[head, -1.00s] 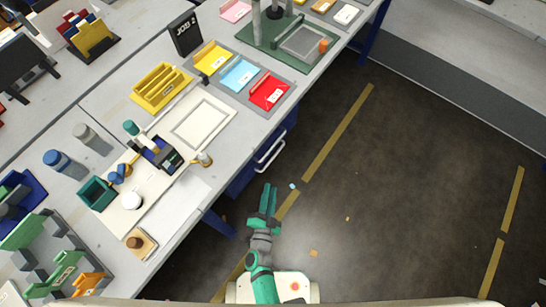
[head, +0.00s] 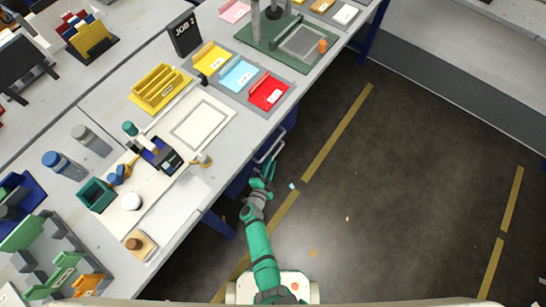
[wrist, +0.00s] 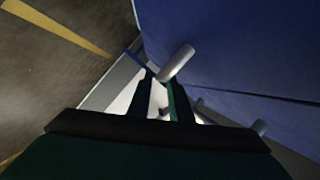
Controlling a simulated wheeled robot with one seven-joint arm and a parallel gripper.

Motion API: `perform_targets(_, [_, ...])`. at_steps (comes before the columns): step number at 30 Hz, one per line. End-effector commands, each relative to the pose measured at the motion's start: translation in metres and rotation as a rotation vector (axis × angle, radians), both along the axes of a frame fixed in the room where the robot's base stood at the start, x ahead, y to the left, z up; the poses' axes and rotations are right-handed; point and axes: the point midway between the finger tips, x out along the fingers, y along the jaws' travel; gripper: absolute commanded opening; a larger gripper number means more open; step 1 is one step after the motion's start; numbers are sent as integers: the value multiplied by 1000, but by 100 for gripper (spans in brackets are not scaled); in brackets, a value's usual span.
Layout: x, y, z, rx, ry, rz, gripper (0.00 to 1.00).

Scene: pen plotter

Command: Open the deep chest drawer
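The blue drawer chest (head: 288,121) stands under the table's edge, mostly hidden by the tabletop in the head view. A pale bar handle (head: 272,147) sticks out from its front. My gripper (head: 266,171) is at the handles, fingers apart. In the wrist view my gripper (wrist: 160,92) shows a gap between its fingers; I cannot tell whether a handle lies between them.
The table (head: 208,190) above the chest holds a pen plotter (head: 160,150), a red tray (head: 268,93) and other trays. A blue table leg (head: 218,224) stands left of my arm. The floor (head: 400,190) to the right is open, with yellow stripes and small scraps.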

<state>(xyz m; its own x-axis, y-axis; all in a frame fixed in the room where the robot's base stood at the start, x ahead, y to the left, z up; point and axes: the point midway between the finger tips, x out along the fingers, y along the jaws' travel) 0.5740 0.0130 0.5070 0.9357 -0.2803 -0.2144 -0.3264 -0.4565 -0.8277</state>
Motion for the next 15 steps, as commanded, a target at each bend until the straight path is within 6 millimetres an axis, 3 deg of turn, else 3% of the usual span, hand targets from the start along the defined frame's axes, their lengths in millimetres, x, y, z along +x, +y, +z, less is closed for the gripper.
perform_targets(6, [27,-8,-6,-1,0,-1,18])
perform_targets(15, [37,-11,-9,0,0,0,18])
